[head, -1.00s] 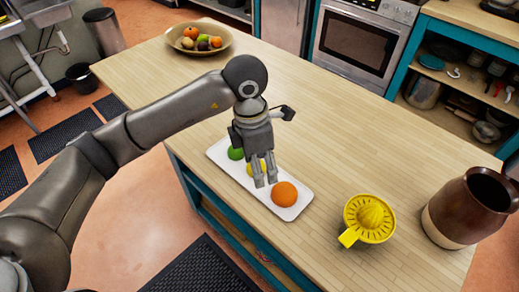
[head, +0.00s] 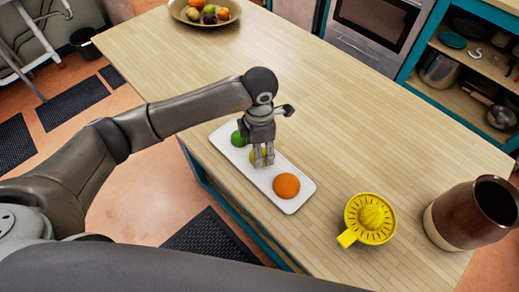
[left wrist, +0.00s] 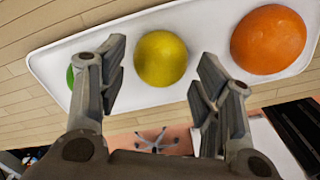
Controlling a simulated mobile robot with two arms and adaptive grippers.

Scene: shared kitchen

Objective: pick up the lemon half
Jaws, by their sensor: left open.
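The yellow lemon half (left wrist: 160,59) lies on a white tray (left wrist: 48,62) in the left wrist view, between a green fruit half at the left and an orange half (left wrist: 268,40) at the right. In the head view the lemon half is mostly hidden behind my left gripper (head: 263,163); the tray (head: 297,206) shows too. My left gripper, also in the left wrist view (left wrist: 160,85), is open, its fingers on either side of the lemon half in the picture. I cannot tell whether they touch it. My right gripper is not in view.
On the tray are a green half (head: 238,139) and the orange half (head: 286,186). A yellow juicer (head: 371,218) and a brown jug (head: 474,213) stand to the right. A fruit bowl (head: 222,17) is at the back. The middle of the wooden counter (head: 340,110) is clear.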

